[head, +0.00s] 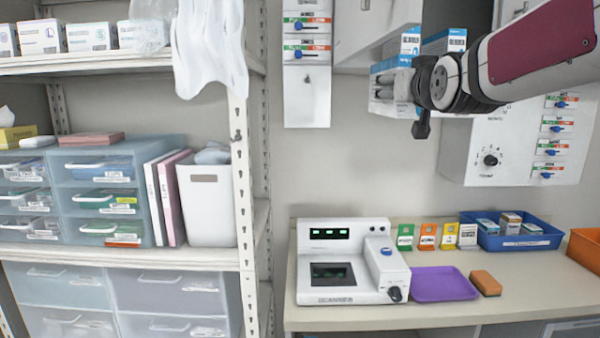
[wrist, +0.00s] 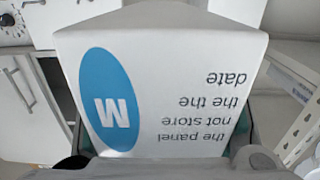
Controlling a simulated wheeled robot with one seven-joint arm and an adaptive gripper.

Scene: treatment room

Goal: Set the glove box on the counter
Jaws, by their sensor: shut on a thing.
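The glove box (wrist: 150,90) fills the middle of the wrist view, white with a blue oval, a letter M and upside-down print. My gripper (head: 394,85) is shut on it. In the head view the box (head: 383,108) shows only in part behind the grey fingers, in front of the back wall and well above the counter. The counter (head: 545,280) is pale and runs along the lower right of the head view.
On the counter stand a white scanner (head: 350,262), a purple tray (head: 440,284), an orange sponge (head: 486,283), several small cards, a blue bin (head: 512,240) and an orange bin (head: 585,248). A shelf rack (head: 246,180) stands left. Bare counter shows along the front right.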

